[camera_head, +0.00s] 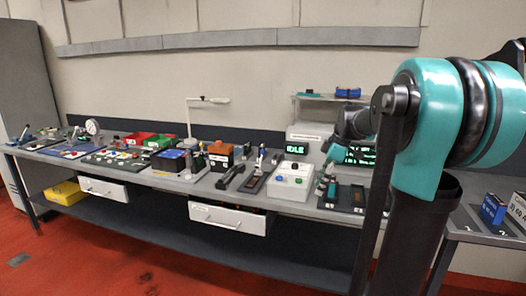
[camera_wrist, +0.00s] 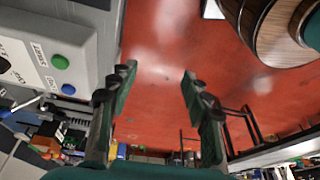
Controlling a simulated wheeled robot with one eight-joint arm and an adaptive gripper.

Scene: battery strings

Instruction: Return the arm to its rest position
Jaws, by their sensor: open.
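My gripper (camera_wrist: 158,85) is open and empty in the wrist view, with its two dark green fingers apart and the red floor (camera_wrist: 160,45) showing between them. A grey box (camera_wrist: 25,60) with a green and a blue button is close to the left of the fingers in that view. In the head view my teal and black arm fills the right side, in front of the bench. My gripper cannot be made out clearly there.
A long grey workbench (camera_head: 215,190) runs along the wall. On it are a white button box (camera_head: 290,182), an orange box (camera_head: 220,154), red and green bins (camera_head: 155,141) and a lamp (camera_head: 190,115). Two drawers (camera_head: 228,217) stand open below.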

